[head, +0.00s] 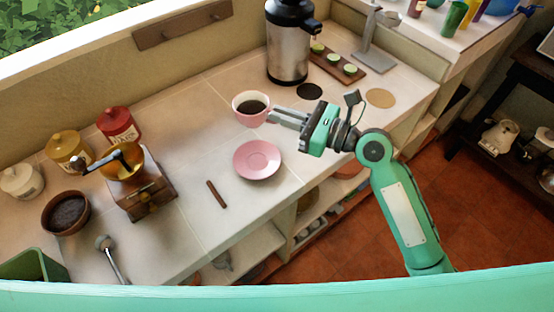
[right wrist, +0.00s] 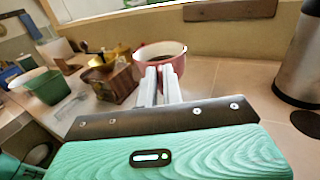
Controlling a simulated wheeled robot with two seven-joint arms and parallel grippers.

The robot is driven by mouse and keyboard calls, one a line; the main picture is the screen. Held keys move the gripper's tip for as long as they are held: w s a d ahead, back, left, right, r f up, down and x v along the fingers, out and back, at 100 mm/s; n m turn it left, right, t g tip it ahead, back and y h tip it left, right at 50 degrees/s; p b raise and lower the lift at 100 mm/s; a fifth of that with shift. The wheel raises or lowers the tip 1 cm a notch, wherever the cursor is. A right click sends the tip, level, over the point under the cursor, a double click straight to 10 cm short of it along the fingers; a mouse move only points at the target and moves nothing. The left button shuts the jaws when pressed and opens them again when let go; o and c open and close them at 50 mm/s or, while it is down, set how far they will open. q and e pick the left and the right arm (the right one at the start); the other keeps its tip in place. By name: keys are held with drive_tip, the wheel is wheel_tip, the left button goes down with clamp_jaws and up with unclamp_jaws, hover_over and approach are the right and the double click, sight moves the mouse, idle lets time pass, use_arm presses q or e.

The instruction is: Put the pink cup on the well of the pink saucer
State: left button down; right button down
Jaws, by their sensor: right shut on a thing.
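The pink cup (head: 251,108) has a dark drink in it and is upright behind the saucer in the head view. It also shows in the right wrist view (right wrist: 160,52), at the fingertips. My right gripper (head: 272,116) is shut on the cup's right side; its fingers (right wrist: 158,82) meet the cup in the right wrist view. Whether the cup is clear of the counter is hard to tell. The pink saucer (head: 257,160) lies flat and empty on the counter, nearer than the cup. My left gripper is not in view.
A steel dispenser (head: 288,45) stands behind the cup, with a dark round coaster (head: 309,91) and a wooden board (head: 338,68) to its right. A coffee grinder (head: 142,190) and a brown stick (head: 216,194) are left of the saucer. Bare counter surrounds the saucer.

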wheel_tip(320, 180, down, 16)
drive_tip(key=shift+r+b, duration=0.15)
drive_tip(key=shift+b, duration=0.7)
drive_tip(key=shift+f, duration=0.2)
drive_tip(key=c, duration=1.6)
unclamp_jaws()
drive_tip(key=shift+o, duration=0.2)
drive_tip(key=shift+r, duration=0.1)
drive_tip(key=b+v, duration=0.3)
drive_tip(key=v, duration=0.9)
